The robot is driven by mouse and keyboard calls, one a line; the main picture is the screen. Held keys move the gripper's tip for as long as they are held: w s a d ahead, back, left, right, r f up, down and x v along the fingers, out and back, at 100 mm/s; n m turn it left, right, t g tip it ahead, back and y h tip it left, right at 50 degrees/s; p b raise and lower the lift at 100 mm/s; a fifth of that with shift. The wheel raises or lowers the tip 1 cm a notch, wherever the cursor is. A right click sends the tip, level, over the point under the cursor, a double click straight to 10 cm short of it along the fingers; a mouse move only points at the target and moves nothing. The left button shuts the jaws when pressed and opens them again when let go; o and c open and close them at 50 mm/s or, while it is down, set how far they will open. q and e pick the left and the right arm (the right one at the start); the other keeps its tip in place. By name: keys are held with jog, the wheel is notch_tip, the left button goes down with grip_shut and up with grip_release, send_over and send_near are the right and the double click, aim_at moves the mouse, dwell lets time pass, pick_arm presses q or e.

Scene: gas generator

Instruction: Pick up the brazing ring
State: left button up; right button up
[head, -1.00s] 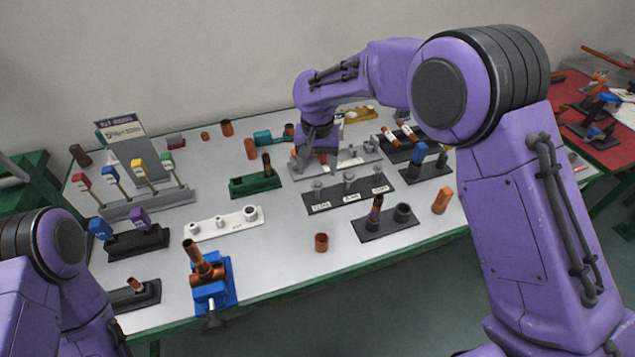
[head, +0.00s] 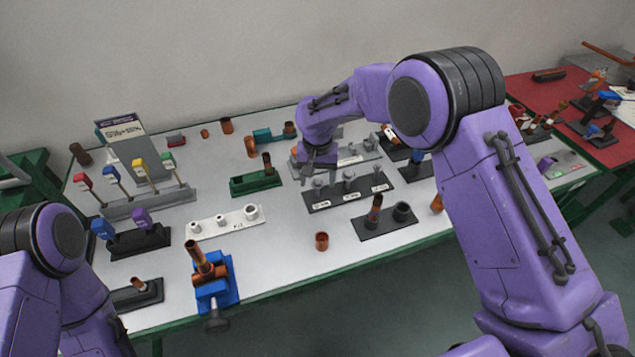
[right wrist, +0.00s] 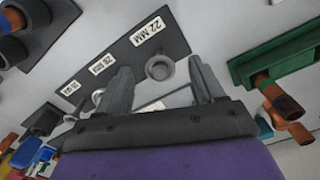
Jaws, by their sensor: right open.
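A black rack (head: 330,200) with three grey posts stands in the middle of the table. Its labels face the front, and the right wrist view reads one as 22 MM (right wrist: 148,31). A round grey post top (right wrist: 160,68) by that label shows between my right fingers; I cannot tell whether a separate brazing ring sits on it. My right gripper (head: 318,168) hangs at the rack's left post (head: 318,186), open and empty. The right wrist view shows its two fingers (right wrist: 159,72) spread apart. My left arm is at the lower left; its gripper is out of view.
A green holder (head: 255,183) with copper pieces stands left of the rack. A grey rack (head: 350,158) lies behind. A black holder (head: 385,222) with a copper tube is in front. A copper fitting (head: 321,241) stands near the front edge. A blue vise (head: 214,285) is at front left.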

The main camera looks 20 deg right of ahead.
jog(key=shift+f, duration=0.15)
jog(key=c, duration=0.8)
